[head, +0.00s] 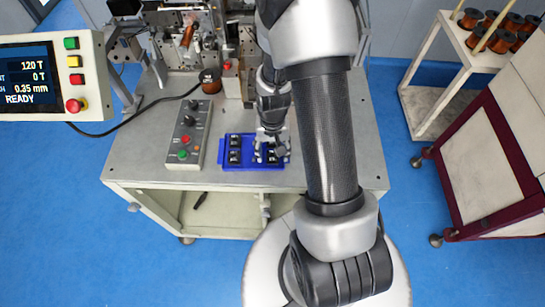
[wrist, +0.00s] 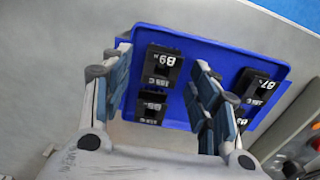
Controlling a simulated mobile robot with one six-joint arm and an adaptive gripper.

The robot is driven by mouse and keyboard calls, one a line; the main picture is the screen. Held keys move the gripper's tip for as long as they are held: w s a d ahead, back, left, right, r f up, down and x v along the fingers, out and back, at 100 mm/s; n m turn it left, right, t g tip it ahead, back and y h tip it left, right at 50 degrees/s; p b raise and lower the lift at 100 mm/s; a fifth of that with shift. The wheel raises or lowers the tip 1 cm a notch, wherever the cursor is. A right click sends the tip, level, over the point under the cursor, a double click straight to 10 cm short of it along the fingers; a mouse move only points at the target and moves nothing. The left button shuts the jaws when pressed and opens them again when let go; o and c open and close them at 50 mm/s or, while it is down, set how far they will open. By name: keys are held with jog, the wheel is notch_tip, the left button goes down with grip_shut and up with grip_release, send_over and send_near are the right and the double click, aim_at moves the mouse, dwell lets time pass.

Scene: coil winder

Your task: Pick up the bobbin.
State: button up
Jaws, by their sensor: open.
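A blue tray (head: 247,163) holds several black bobbins with white lettering and lies on the grey bench. In the wrist view, the bobbin marked B9 (wrist: 163,68) sits in the tray (wrist: 222,50) between my gripper's fingers. A second bobbin (wrist: 151,107) sits just below it, also between the fingers. The bobbin marked B7 (wrist: 257,86) lies to the right, outside the right finger, with part of another hidden by that finger. My gripper (head: 271,148) is open over the tray's right half; its spread fingers (wrist: 162,72) show no visible contact with B9.
A grey control box (head: 186,134) with buttons stands left of the tray. The winding machine (head: 190,40) and a copper spool (head: 210,81) are behind. A white trolley (head: 465,60) with several copper spools stands at the right. The bench front edge is close to the tray.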

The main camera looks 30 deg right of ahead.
aim_at(272, 153)
jog(key=shift+c, duration=0.5)
jog(key=c, duration=0.7)
jog(key=shift+r, duration=0.1)
notch_tip(272, 153, up, 20)
jog(key=p, duration=0.3)
jog(key=shift+w+p, duration=0.1)
jog(key=shift+p, duration=0.2)
